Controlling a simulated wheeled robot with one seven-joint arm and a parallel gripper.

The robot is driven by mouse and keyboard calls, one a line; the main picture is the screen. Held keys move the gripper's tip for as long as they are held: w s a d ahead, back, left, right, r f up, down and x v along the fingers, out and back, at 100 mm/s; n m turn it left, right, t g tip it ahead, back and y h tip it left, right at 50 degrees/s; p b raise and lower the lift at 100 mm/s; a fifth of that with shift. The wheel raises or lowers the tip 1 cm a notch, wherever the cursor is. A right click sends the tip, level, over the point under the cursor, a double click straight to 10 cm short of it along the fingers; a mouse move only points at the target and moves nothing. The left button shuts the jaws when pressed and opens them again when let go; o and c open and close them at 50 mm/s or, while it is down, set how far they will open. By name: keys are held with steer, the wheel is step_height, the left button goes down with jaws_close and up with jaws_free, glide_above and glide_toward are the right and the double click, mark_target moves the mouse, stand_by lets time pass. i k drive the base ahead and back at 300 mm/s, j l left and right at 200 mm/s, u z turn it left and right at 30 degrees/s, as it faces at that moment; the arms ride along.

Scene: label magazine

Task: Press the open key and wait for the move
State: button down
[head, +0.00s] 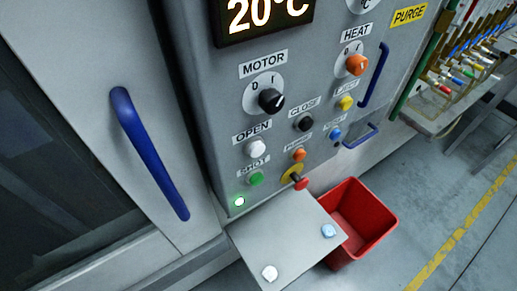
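The open key (256,148) is a white round button on the grey control panel (215,120), just below the label OPEN. The black close key (304,123) sits to its right and the green shot key (256,179) sits below it. A green lamp (239,202) glows at the panel's lower left. The machine's door (60,130), with a dark window and a blue handle (150,153), stands at the left; its far edges are out of view. My gripper is not in view.
A red bin (371,222) stands on the floor below the panel. A grey shelf (290,245) with two round buttons juts out under the panel. Blue handles (375,76) stick out at the panel's right. Clear floor lies at the lower right, with a yellow line.

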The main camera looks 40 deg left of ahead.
mark_target(257, 148)
steer(key=u, duration=1.9)
steer(key=k+l+u, duration=0.1)
steer(key=u, duration=0.2)
steer(key=k+l, duration=0.15)
steer(key=k, duration=0.15)
